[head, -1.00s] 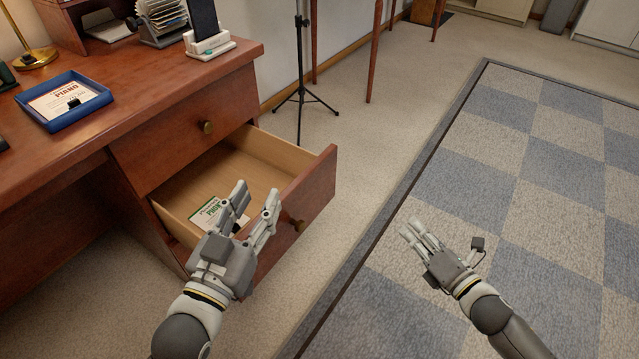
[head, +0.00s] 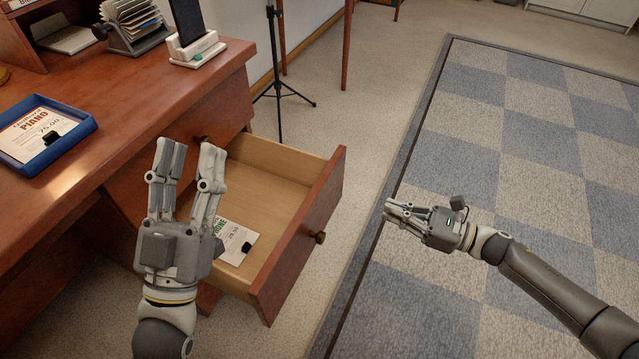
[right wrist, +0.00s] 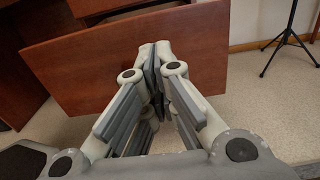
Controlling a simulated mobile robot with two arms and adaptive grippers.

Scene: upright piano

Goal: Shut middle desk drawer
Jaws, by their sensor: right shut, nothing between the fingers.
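The desk drawer (head: 285,195) under the top drawer stands pulled out, its wooden front (head: 303,235) and round knob (head: 320,237) facing right. A card with a black clip (head: 236,242) lies inside it. My left gripper (head: 188,148) has its fingers apart and empty, above the drawer's left part and before the desk, hiding some of both. My right gripper (head: 389,209) is shut and empty, to the right of the drawer front with a gap, its fingers pointing left at it. In the right wrist view the drawer front (right wrist: 85,65) shows beyond the fingertips (right wrist: 155,50).
The desk top (head: 130,105) holds a blue tray (head: 84,128) with a card, a card file (head: 135,22) and a phone stand (head: 196,50). A black tripod stand (head: 280,100) is behind the drawer. The checkered rug (head: 500,130) on the right is clear.

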